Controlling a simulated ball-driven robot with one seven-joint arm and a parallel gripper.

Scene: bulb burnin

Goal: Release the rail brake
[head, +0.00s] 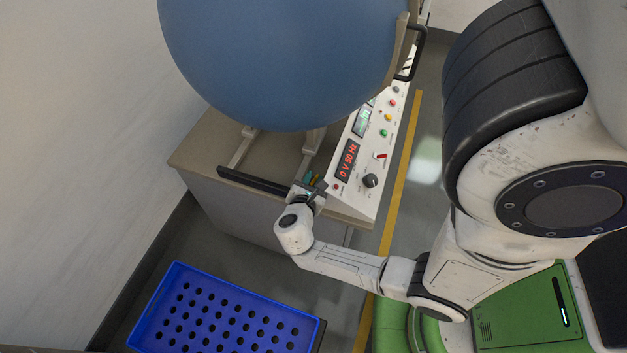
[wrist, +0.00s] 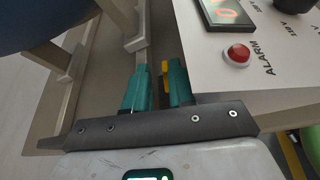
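A small yellow part (wrist: 165,76), perhaps the brake lever, shows in the wrist view between my teal fingers. It is close beside the right finger, with a dark gap between it and the left finger. I cannot tell whether it touches the right finger. My gripper (wrist: 157,82) looks open around it. In the head view my gripper (head: 312,182) is low at the bench's front edge, just left of the control panel (head: 357,190). A large blue dome (head: 280,60) stands over pale rails (head: 243,148) on the bench. The rail brake's full shape is hidden.
The panel stands close to the right of my fingers, with a red alarm button (wrist: 238,54) and a display reading 0 V 50 Hz (head: 347,160). A dark bar (head: 252,181) lies across the bench front. A blue perforated tray (head: 222,315) sits below left.

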